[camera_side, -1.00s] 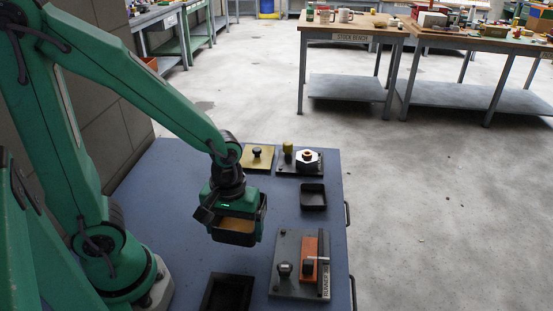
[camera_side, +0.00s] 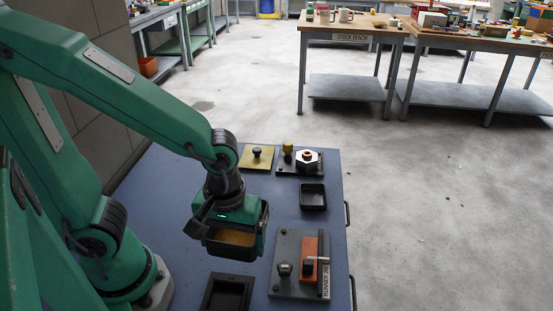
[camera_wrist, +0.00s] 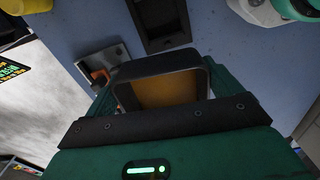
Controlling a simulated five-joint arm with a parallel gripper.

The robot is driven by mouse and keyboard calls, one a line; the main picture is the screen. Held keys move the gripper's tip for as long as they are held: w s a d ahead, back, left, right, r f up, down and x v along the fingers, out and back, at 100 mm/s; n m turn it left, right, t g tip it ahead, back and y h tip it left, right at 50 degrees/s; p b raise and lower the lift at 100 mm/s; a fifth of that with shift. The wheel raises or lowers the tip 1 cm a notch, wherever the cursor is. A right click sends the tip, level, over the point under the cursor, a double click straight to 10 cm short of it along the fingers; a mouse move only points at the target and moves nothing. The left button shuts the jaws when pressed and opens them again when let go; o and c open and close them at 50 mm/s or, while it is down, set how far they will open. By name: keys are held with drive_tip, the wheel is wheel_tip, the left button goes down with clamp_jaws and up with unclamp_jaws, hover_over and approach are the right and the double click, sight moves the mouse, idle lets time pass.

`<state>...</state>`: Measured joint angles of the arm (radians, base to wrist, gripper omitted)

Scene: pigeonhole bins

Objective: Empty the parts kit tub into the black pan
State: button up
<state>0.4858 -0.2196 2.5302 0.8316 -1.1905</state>
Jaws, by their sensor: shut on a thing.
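My gripper (camera_side: 235,215) is shut on the tub (camera_side: 238,252), a dark-walled box with a tan inside, and holds it above the blue bench. The tub also fills the middle of the wrist view (camera_wrist: 190,62), its opening facing the camera; I cannot make out loose parts in it. The black pan (camera_side: 206,293) lies on the bench in front of the tub, at the bottom of the side view. In the wrist view the pan (camera_wrist: 143,30) shows beyond the tub's rim, apart from it.
A grey fixture (camera_side: 284,250) with an orange block and black knob stands right of the pan. A smaller black tray (camera_side: 313,186) lies behind it.

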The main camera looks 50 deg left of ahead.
drive_tip(key=shift+w, duration=0.15)
idle(0.3)
drive_tip(key=shift+w+d+r, duration=0.15)
drive_tip(key=shift+w+r, duration=0.1)
drive_tip(key=shift+w, duration=0.3)
drive_tip(key=w+r+n, duration=0.2)
drive_tip(key=w, duration=0.7)
drive_tip(key=w+r+n, duration=0.2)
drive_tip(key=w+n, duration=0.1)
drive_tip(key=w, duration=0.6)
drive_tip(key=w+a+f+n, duration=0.1)
drive_tip(key=w+a+n, duration=0.1)
drive_tip(key=w, duration=0.5)
drive_tip(key=w+a+f+n, duration=0.1)
drive_tip(key=w+a+n, duration=0.1)
drive_tip(key=w, duration=0.6)
drive_tip(key=shift+a, duration=0.4)
drive_tip(key=shift+w, duration=0.1)
drive_tip(key=shift+f, duration=0.1)
